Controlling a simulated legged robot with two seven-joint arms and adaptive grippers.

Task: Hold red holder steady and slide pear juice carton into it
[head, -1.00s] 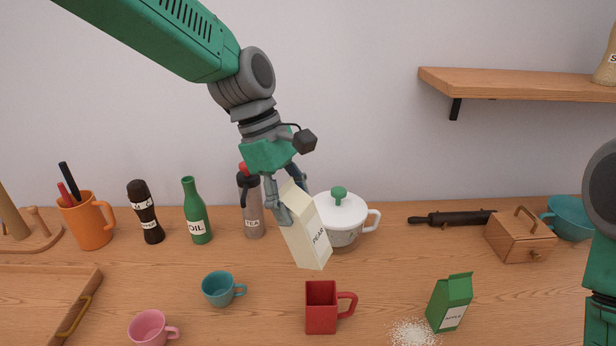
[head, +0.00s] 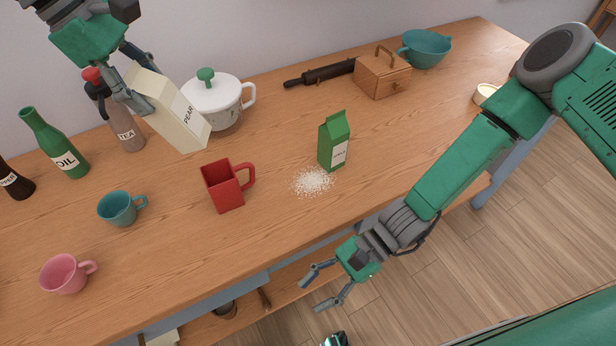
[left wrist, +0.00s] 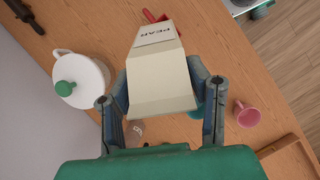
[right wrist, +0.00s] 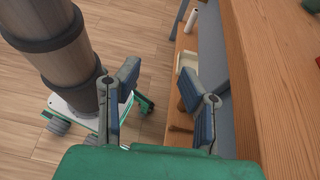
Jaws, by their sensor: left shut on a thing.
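The cream pear juice carton (head: 172,112) is held tilted above the table by my left gripper (head: 133,95), which is shut on it. In the left wrist view the carton (left wrist: 160,78) sits between both fingers. The red holder (head: 224,188), a square mug shape with a handle on its right, stands upright on the table, below and to the right of the carton and apart from it. In the left wrist view the carton mostly hides it. My right gripper (head: 322,287) is open and empty in front of the table edge, away from the holder; its fingers are apart in the right wrist view (right wrist: 160,95).
A teal cup (head: 118,208) and pink cup (head: 66,274) stand left. A white lidded pot (head: 212,104), tea bottle (head: 122,125) and oil bottle (head: 56,146) stand behind.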

